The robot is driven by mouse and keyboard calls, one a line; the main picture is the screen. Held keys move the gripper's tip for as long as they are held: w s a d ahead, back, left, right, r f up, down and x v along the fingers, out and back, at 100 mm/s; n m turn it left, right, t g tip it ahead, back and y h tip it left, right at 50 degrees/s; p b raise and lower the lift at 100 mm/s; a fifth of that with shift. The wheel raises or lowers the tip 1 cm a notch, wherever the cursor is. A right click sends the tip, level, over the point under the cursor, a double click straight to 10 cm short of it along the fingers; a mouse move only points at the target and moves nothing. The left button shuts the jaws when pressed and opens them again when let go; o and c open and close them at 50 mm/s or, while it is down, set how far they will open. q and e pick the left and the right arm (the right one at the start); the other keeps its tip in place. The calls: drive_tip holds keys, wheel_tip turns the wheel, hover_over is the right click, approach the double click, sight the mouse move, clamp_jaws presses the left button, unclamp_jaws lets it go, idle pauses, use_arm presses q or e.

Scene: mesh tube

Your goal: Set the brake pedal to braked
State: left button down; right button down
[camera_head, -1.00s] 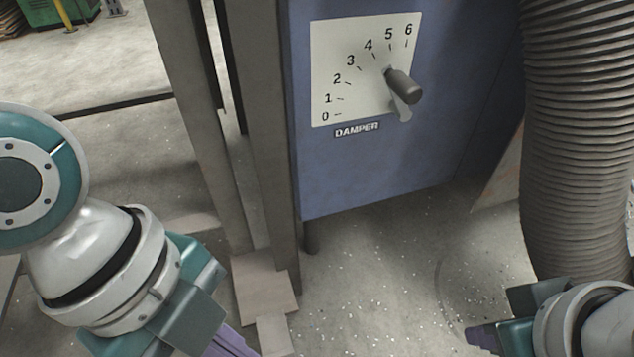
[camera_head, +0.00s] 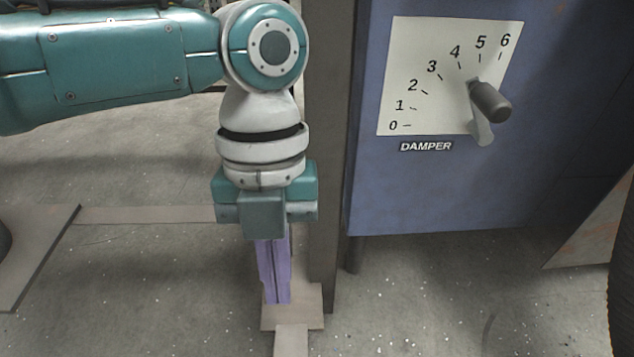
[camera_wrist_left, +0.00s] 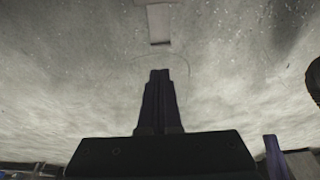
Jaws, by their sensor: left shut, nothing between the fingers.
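I cannot make out a brake pedal for certain in either view. My left gripper (camera_head: 277,301) points straight down, its purple fingers together with nothing between them. In the head view it overlaps the flat beige foot plate (camera_head: 309,315) of the upright post; whether it touches it I cannot tell. A narrow beige bar (camera_head: 291,342) runs from that plate towards the bottom edge. In the left wrist view the closed fingers (camera_wrist_left: 160,73) point at bare floor, with a pale flat strip (camera_wrist_left: 160,22) beyond the tips. My right gripper is out of view.
A blue cabinet (camera_head: 440,190) with a damper dial (camera_head: 418,75) and its lever (camera_head: 490,101) stands right of the post (camera_head: 327,180). A ribbed hose (camera_head: 621,290) is at the right edge. A beige floor beam (camera_head: 145,215) lies left. The floor right of the post is open.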

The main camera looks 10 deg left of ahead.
use_arm(q)
drive_tip(key=b, duration=1)
hover_over(291, 348)
drive_tip(key=s, duration=0.3)
drive_tip(key=f, duration=1.3)
drive_tip(key=shift+d, duration=0.3)
drive_tip(key=shift+r+p, duration=0.1)
drive_tip(key=shift+p, duration=0.25)
